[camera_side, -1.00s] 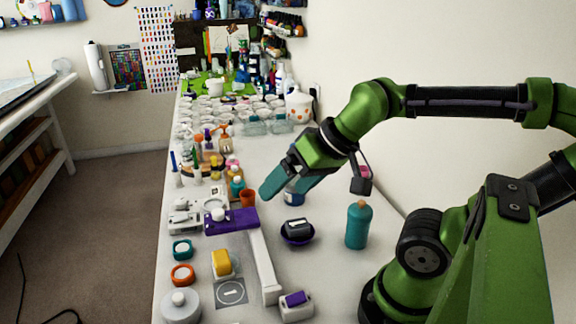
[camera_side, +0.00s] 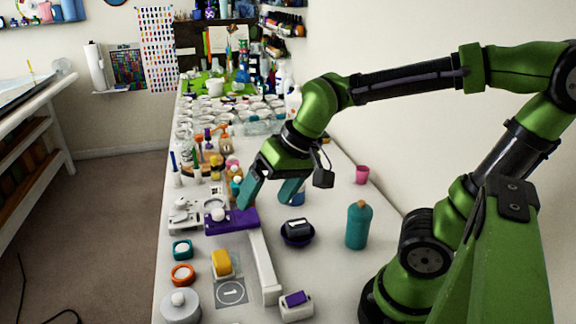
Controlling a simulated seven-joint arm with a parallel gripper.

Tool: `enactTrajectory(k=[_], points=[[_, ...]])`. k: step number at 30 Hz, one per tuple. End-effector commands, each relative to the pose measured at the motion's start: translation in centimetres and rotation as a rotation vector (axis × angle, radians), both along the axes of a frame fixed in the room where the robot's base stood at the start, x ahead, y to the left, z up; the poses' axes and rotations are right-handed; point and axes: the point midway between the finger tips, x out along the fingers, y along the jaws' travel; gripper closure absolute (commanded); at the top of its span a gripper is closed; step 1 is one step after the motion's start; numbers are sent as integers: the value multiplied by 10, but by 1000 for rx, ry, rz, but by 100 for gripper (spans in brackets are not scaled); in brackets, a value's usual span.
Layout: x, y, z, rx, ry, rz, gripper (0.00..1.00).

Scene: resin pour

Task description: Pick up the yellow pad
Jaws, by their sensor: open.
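The yellow pad (camera_side: 222,262) sits on a pale block near the front of the table, at the upper left corner of a grey square marked with a 1 (camera_side: 231,292). My gripper (camera_side: 269,198) has teal fingers and is open and empty. It hangs above the table, farther back and to the right of the yellow pad, beyond the purple-topped stand. The fingers point down and are well apart from the pad.
A purple-topped stand (camera_side: 232,221) with a white arm (camera_side: 264,268) lies between my gripper and the pad.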

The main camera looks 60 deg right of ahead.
Motion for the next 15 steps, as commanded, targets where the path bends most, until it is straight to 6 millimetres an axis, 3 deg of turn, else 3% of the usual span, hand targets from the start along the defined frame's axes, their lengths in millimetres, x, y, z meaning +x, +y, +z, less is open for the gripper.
enactTrajectory(k=[6, 15], points=[[58, 15, -25, 92, 301, -442, 11], [113, 24, -53, 142, 485, -1266, 11]])
